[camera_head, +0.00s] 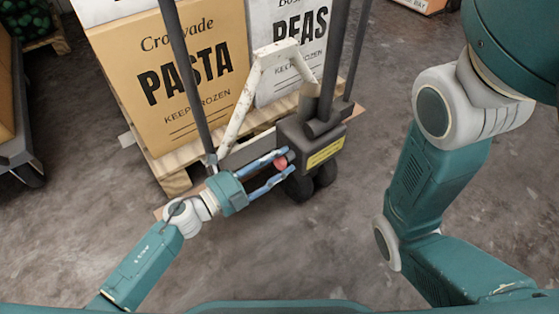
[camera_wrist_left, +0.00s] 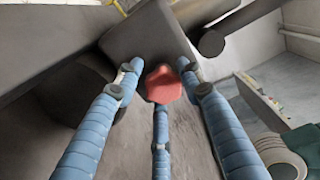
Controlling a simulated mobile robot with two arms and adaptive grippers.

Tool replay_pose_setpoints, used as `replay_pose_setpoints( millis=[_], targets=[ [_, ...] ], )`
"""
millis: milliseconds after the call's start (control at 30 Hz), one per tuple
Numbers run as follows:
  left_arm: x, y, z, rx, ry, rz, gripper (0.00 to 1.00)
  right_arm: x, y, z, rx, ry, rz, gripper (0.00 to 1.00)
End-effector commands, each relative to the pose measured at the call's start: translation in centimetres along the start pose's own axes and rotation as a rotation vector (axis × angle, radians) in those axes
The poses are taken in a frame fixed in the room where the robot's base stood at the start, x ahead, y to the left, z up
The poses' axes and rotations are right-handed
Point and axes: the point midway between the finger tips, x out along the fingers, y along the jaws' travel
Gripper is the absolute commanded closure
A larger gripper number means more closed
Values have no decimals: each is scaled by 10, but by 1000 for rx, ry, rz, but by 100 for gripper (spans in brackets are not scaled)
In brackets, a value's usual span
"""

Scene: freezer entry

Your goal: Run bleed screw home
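The bleed screw shows as a red, faceted knob (camera_head: 280,163) on the dark pump block (camera_head: 299,142) of the pallet jack. My left gripper (camera_head: 286,162) reaches in from the left, with its blue fingers around the knob. In the left wrist view the red knob (camera_wrist_left: 163,86) sits among the fingertips (camera_wrist_left: 158,80). A gap shows between the knob and the left finger; the right fingertip is close beside it, contact unclear. The gripper is open. The screw's shank is hidden. My right arm crosses the right side; its gripper is out of view.
A yellow label (camera_head: 325,153) is on the pump block, with dark wheels (camera_head: 311,182) beneath. The jack's dark handle bars rise behind my gripper. A pallet (camera_head: 172,177) carries a PASTA box (camera_head: 170,122) and a PEAS box (camera_head: 290,14). The floor in front is clear.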

Motion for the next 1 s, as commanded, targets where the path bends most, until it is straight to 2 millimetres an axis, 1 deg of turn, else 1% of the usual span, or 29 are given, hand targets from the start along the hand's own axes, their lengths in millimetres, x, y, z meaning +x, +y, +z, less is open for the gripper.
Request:
replay_pose_setpoints(
  millis=[300,433,567,800,900,1000],
  targets=[
    [0,-1,-2,-2,6,-3,49,0,1,1,1,-2,3,100],
    [-7,-1,-2,-3,6,-2,49,0,1,1,1,-2,3,100],
    [-29,0,-2,-3,5,1,49,0,0,0,1,-1,2,100],
    [-81,1,-2,-4,4,2,49,0,0,0,0,0,1,100],
    [-98,0,-2,-2,4,1,49,0,0,0,0,0,1,100],
    [-111,1,-1,-4,2,0,49,0,0,0,0,0,1,100]
  ],
)
